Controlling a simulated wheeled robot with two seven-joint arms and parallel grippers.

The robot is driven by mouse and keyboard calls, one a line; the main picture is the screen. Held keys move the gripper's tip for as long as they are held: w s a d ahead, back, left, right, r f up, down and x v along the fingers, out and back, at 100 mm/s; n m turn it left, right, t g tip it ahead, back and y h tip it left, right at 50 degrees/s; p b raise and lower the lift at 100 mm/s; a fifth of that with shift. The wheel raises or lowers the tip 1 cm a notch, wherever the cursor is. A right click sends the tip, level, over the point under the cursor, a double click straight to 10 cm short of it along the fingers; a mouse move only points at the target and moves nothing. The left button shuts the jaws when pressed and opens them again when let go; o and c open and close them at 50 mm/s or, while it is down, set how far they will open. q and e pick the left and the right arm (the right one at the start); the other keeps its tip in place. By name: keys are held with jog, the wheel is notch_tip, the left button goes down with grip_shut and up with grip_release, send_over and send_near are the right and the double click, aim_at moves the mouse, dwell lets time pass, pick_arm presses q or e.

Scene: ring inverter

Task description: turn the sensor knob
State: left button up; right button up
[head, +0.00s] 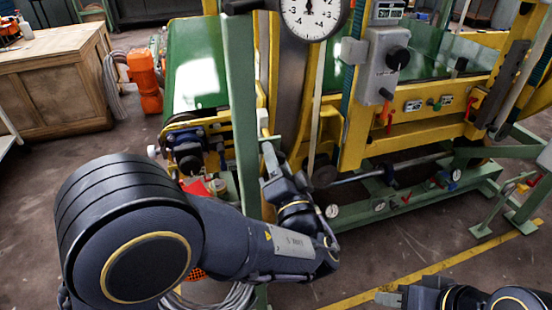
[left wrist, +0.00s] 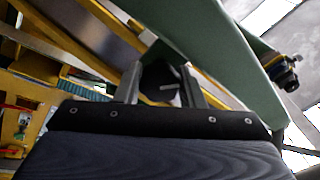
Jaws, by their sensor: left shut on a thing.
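My left gripper (head: 270,158) is in the middle of the head view, beside the green upright post of the yellow machine. In the left wrist view its two grey fingers (left wrist: 161,88) stand on either side of a dark knob-like part (left wrist: 160,76) with a small pale mark. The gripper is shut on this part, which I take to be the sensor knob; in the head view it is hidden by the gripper. My right gripper (head: 388,297) shows only partly at the bottom right, away from the machine, and its fingers are unclear.
The green post (head: 241,100) stands close to my left gripper. A round dial (head: 309,14) is above. A grey box with a black rotary switch (head: 398,57) is to the right. A wooden bench (head: 55,85) and an orange object (head: 145,80) are at the left.

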pick_arm(q)
jog(key=m, duration=0.2)
jog(key=shift+f+m, duration=0.1)
jog(key=shift+m, duration=0.2)
jog(key=m, duration=0.2)
jog(key=shift+m, duration=0.3)
jog(key=m+p, duration=0.1)
jog(key=m, duration=0.4)
jog(key=shift+m, duration=0.3)
jog(key=o, duration=0.7)
jog(key=shift+s+d, duration=0.1)
jog(key=v, duration=0.7)
jog(key=shift+s+f, duration=0.1)
jog(key=shift+s, duration=0.2)
